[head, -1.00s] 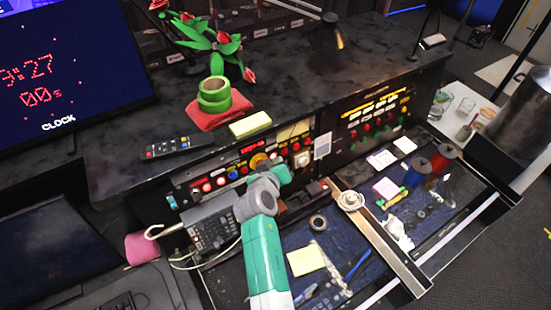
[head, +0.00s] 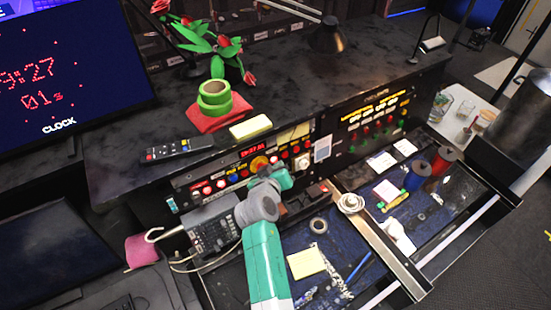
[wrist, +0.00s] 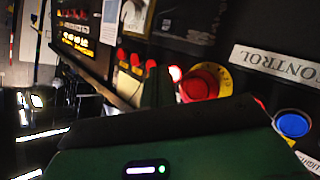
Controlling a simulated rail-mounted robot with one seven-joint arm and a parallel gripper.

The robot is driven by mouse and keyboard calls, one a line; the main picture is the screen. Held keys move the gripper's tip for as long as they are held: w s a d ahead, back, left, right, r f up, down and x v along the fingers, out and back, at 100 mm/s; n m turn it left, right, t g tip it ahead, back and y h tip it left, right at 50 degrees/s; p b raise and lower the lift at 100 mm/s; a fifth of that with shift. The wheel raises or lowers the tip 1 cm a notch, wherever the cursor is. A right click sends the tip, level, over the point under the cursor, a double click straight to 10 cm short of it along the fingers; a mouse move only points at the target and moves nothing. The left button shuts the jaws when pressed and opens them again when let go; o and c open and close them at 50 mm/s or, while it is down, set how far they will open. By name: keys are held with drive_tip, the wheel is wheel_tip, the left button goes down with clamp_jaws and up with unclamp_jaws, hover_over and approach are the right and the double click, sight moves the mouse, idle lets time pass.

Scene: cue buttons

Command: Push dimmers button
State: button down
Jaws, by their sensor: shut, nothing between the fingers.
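The control panel (head: 238,171) on the front of the black desk carries a row of lit red buttons, a blue button (head: 233,174) and a red button in a yellow ring (head: 259,162). I cannot read which button is labelled dimmers. My gripper (wrist: 157,88) is shut and empty in front of the panel, close to it. In the wrist view, its dark green body covers the lower middle. The red button (wrist: 200,82) in its yellow ring shows just right of the fingers, and the blue button (wrist: 293,125) farther right. Contact with any button cannot be made out.
A grey keypad box (head: 212,232) sits left of my arm below the panel. An open drawer tray with a tape roll (head: 318,226), a yellow note (head: 306,263) and spools lies to the right. A second panel (head: 370,120) is farther right.

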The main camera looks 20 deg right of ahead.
drive_tip(key=s+p, duration=0.2)
drive_tip(key=s, duration=0.1)
drive_tip(key=s+d+p, duration=0.1)
drive_tip(key=s, duration=0.1)
drive_tip(key=shift+d+r+p, duration=0.1)
drive_tip(key=shift+r+p, duration=0.2)
drive_tip(key=shift+r, duration=0.1)
drive_tip(key=a+r+m+t+y+p, duration=0.1)
drive_tip(key=a+r+t+p, duration=0.2)
drive_tip(key=r, duration=1.3)
drive_tip(key=a+r+m+t+p, duration=0.1)
drive_tip(key=a+r+t, duration=0.3)
drive_tip(key=r, duration=1.3)
drive_tip(key=s+a+r+n+t+y+p, duration=0.1)
drive_tip(key=s+a+r+t+y, duration=0.2)
drive_tip(key=s+a+r, duration=0.3)
drive_tip(key=s+a+r+t+y+p, duration=0.1)
drive_tip(key=s+a+r+t+y, duration=0.2)
drive_tip(key=s+r, duration=1.3)
drive_tip(key=a+r, duration=0.3)
drive_tip(key=r, duration=0.4)
drive_tip(key=shift+s+a+r+n+t+y+p, duration=0.2)
drive_tip(key=shift+a+n+t+y+p, duration=0.1)
drive_tip(key=shift+a+n+t+p, duration=0.1)
